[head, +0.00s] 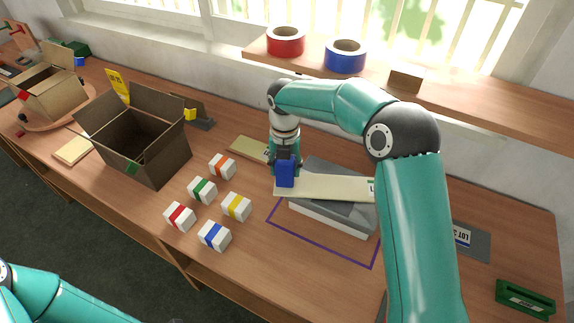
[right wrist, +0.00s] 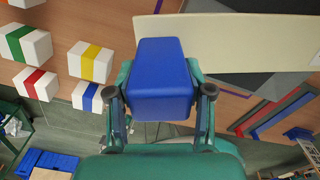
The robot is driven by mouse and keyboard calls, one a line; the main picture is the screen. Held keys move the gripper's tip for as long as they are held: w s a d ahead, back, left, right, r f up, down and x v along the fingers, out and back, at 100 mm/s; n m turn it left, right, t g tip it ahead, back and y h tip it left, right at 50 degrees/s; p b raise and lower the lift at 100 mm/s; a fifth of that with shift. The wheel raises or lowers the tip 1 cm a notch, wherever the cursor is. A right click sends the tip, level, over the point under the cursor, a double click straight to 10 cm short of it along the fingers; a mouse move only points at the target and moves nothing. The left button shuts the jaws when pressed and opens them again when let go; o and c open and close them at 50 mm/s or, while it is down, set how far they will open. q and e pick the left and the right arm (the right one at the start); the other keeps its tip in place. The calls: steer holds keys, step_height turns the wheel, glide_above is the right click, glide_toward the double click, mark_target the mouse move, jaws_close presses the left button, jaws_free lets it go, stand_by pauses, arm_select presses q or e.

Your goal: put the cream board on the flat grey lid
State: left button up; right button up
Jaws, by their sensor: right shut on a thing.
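My right gripper (head: 286,162) is shut on a blue block (head: 286,174), which also shows between its fingers in the right wrist view (right wrist: 163,80). The block is at the left end of the cream board (head: 325,187); I cannot tell whether the two are joined. The board also shows in the right wrist view (right wrist: 240,42). It lies level across the flat grey lid (head: 355,215) of a pale box, its left end past the lid's edge. I cannot tell whether it touches the lid. My arm hides the board's right end. My left gripper is out of view.
A purple outline (head: 325,245) surrounds the box's front. Several white blocks with coloured bands, including a yellow one (head: 236,207), stand to the left. An open dark carton (head: 150,165) is farther left. A grey plate (head: 475,243) and green holder (head: 525,298) lie right.

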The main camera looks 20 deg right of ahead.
steer(key=o, duration=1.2)
steer(key=shift+o, duration=0.2)
steer(key=shift+r, duration=0.1)
step_height(320, 180, up, 12)
steer(key=shift+f, duration=0.1)
